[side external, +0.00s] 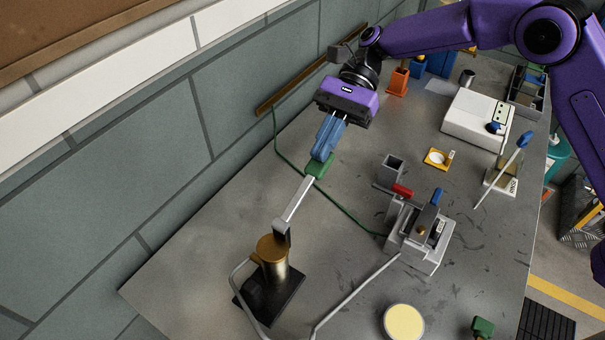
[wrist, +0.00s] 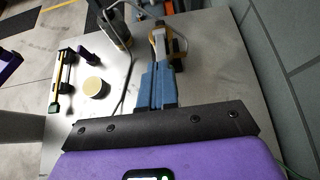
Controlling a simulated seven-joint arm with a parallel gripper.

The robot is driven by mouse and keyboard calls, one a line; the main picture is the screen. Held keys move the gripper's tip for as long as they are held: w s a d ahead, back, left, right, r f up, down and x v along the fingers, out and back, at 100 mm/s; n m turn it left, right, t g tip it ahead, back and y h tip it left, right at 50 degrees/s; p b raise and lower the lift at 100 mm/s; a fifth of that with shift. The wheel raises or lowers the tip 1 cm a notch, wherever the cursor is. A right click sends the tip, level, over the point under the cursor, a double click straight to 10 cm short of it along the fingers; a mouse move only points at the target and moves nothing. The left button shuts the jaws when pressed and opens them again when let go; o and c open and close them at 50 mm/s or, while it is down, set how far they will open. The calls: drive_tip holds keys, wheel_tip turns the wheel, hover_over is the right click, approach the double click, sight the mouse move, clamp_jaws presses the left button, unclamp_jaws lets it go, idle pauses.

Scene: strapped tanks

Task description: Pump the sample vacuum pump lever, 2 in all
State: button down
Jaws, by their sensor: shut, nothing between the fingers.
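The vacuum pump (side external: 272,262) is a brass cylinder on a black base near the front of the bench. Its pale lever (side external: 297,200) slopes up and to the right, ending in a green handle (side external: 321,166). My gripper (side external: 321,155) is shut, its blue fingers pointing down with the tips right at the green handle. I cannot tell whether they touch it. In the wrist view the blue fingers (wrist: 156,84) are side by side, with part of the pump (wrist: 168,44) just beyond them. The green handle is hidden there.
A grey device (side external: 420,232) with red and blue handles stands right of the lever, a hose running to the pump. A round cream-topped thing (side external: 403,322) is at the front. A white box (side external: 476,118) stands further back. The wall is on the left.

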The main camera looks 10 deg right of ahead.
drive_tip(key=shift+s+a+r, duration=0.2)
drive_tip(key=shift+r, duration=0.45)
drive_tip(key=shift+s+a+r, duration=0.15)
drive_tip(key=shift+s+r, duration=0.05)
drive_tip(key=shift+r, duration=0.45)
drive_tip(key=shift+a+r, duration=0.1)
drive_tip(key=shift+s+a+r, duration=0.15)
drive_tip(key=shift+s+r, duration=0.1)
drive_tip(key=shift+r, duration=0.15)
drive_tip(key=v, duration=0.7)
idle(0.8)
drive_tip(key=s+d+f+n+t+h, duration=0.3)
drive_tip(key=s+d+n, duration=0.7)
drive_tip(key=s+d, duration=0.4)
drive_tip(key=s+d+f+n+t+h, duration=0.3)
drive_tip(key=s+d+n, duration=0.8)
drive_tip(key=s+d, duration=0.4)
drive_tip(key=d+t+h, duration=0.1)
drive_tip(key=d+t, duration=0.1)
drive_tip(key=d, duration=0.1)
drive_tip(key=shift+d+f+n+h, duration=0.2)
drive_tip(key=shift+d+n+h, duration=0.1)
drive_tip(key=shift+d+h, duration=0.1)
